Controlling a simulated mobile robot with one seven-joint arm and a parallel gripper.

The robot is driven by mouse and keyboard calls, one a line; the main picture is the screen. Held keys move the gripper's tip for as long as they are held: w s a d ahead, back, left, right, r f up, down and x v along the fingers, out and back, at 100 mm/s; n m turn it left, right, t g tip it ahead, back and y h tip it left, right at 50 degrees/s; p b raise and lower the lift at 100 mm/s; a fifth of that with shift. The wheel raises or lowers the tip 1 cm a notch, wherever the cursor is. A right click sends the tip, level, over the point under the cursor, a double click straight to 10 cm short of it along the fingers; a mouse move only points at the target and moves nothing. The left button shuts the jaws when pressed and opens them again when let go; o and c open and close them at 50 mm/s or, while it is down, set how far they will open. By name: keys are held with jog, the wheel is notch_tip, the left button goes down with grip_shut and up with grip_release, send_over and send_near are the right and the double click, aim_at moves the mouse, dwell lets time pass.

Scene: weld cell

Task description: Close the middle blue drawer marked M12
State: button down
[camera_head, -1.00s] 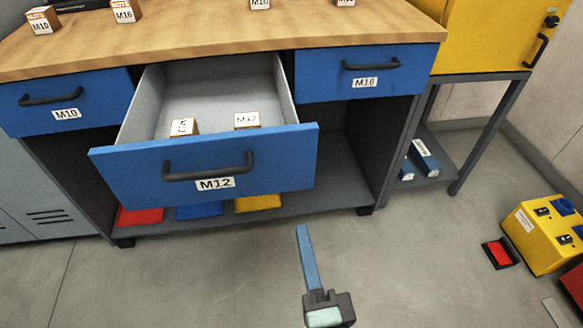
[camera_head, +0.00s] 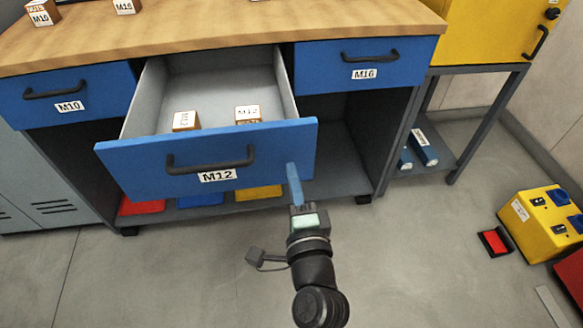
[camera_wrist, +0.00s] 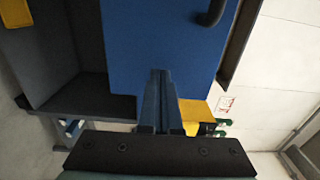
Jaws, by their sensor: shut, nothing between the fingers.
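The middle blue drawer marked M12 (camera_head: 130,168) is pulled well out of the wooden-topped bench, its black bar handle (camera_head: 210,166) on the front. Two small boxes (camera_head: 186,121) (camera_head: 247,114) sit inside it. My gripper (camera_head: 293,172) is shut and empty, its blue fingers in front of the right end of the drawer front. In the wrist view the fingers (camera_wrist: 161,85) overlap the blue drawer front (camera_wrist: 165,45), with part of a black handle at the top. I cannot tell whether the fingertips touch it.
Closed blue drawers M10 (camera_head: 62,97) and M16 (camera_head: 361,66) flank it. Red, blue and yellow items lie on the shelf below. A yellow cabinet on a stand (camera_head: 480,35) is at right. A yellow box (camera_head: 543,228) and a red-topped item (camera_head: 494,242) are on the floor. The front floor is clear.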

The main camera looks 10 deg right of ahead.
jog(key=shift+w, duration=0.75)
jog(key=shift+w, duration=0.1)
